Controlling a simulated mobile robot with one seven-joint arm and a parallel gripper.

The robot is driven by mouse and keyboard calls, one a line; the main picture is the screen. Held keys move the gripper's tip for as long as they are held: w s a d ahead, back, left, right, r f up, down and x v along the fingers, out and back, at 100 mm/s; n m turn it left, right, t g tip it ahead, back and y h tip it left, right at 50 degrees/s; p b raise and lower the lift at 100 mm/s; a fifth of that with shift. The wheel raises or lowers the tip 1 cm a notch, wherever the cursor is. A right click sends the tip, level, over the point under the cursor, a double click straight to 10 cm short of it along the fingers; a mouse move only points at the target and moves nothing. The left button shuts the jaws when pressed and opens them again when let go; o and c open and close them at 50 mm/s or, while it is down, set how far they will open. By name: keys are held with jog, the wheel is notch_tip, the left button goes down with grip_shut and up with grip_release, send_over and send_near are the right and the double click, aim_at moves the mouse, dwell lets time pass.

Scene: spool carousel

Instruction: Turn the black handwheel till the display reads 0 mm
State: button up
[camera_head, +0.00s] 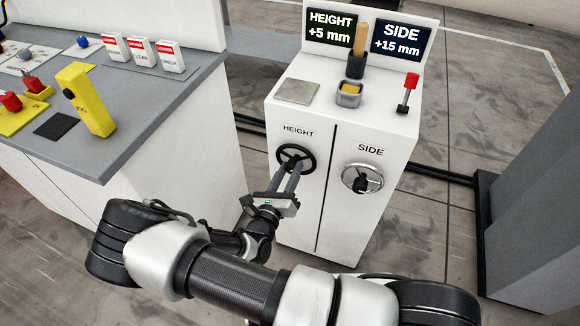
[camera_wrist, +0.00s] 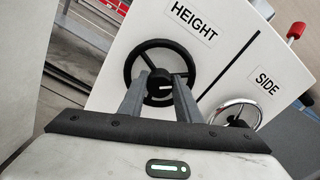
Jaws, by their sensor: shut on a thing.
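The black handwheel (camera_head: 296,151) is on the white cabinet's front under the HEIGHT label (camera_head: 299,132). The fingers hide part of the lower rim. The height display (camera_head: 330,27) reads +5 mm. The side display (camera_head: 396,41) reads +15 mm.
A silver handwheel (camera_head: 362,178) under the SIDE label (camera_head: 371,149) is close on the right. A grey-topped counter (camera_head: 110,150) stands to the left.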

jog(key=n+p, duration=0.1)
jog(key=n, duration=0.3)
jog(key=shift+a+f+n+p, duration=0.15)
jog(key=shift+n+p, duration=0.2)
jog(key=shift+n, duration=1.75)
jog(key=o, duration=1.1)
jog(key=shift+c, duration=0.2)
jog(key=v, duration=1.7)
jog(key=shift+s+p, duration=0.2)
jog(key=shift+p, duration=0.15)
